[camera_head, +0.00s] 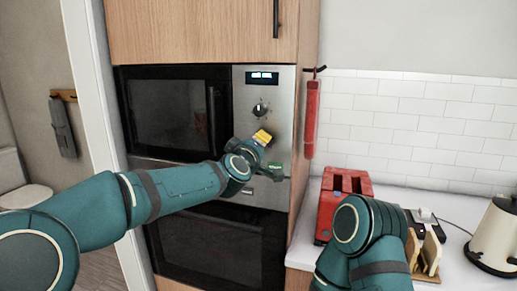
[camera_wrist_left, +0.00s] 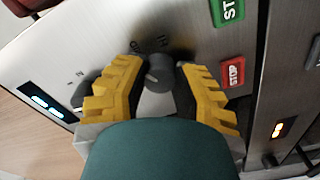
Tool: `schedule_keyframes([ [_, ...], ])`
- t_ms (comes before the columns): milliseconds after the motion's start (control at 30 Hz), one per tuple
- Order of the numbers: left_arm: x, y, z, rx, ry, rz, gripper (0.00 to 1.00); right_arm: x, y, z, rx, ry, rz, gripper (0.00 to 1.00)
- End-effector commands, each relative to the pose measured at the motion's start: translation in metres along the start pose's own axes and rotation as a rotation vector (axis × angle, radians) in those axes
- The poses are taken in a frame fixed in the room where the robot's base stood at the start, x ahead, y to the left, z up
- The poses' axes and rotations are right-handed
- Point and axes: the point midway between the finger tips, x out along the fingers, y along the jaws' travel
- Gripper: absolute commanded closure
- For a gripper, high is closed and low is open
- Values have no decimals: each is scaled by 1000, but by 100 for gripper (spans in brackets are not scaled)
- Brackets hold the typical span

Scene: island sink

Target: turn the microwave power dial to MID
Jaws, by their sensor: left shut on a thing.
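The microwave (camera_head: 180,112) is built into a wood cabinet, with a steel control panel (camera_head: 280,84) at its right. In the left wrist view a dark grey round dial (camera_wrist_left: 158,74) sits between the yellow fingers of my left gripper (camera_head: 262,137), one finger on each side. A "HI" label shows by this dial, beside another label partly hidden by a finger. My left gripper is shut on the dial; its pointer's exact setting is hard to read. The gripper hides this dial in the head view. My right gripper is out of view.
A second dial (camera_head: 260,109) and a lit display (camera_head: 262,77) are above the gripper. Green (camera_wrist_left: 229,10) and red STOP (camera_wrist_left: 232,73) buttons are near the fingers. An oven (camera_head: 215,245) is below. A red toaster (camera_head: 344,190) and cream kettle (camera_head: 494,238) stand on the counter.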

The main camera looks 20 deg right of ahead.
Motion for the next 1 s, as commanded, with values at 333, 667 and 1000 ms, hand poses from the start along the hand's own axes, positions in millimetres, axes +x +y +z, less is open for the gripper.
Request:
schedule_keyframes([
  [333, 0, 0, 1, -30, -3, 0, 100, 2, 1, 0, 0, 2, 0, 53],
  [667, 0, 1, 1, -28, -2, 1, 38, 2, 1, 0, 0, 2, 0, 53],
  [1000, -1, 0, 0, -28, -1, 0, 38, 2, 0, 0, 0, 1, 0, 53],
])
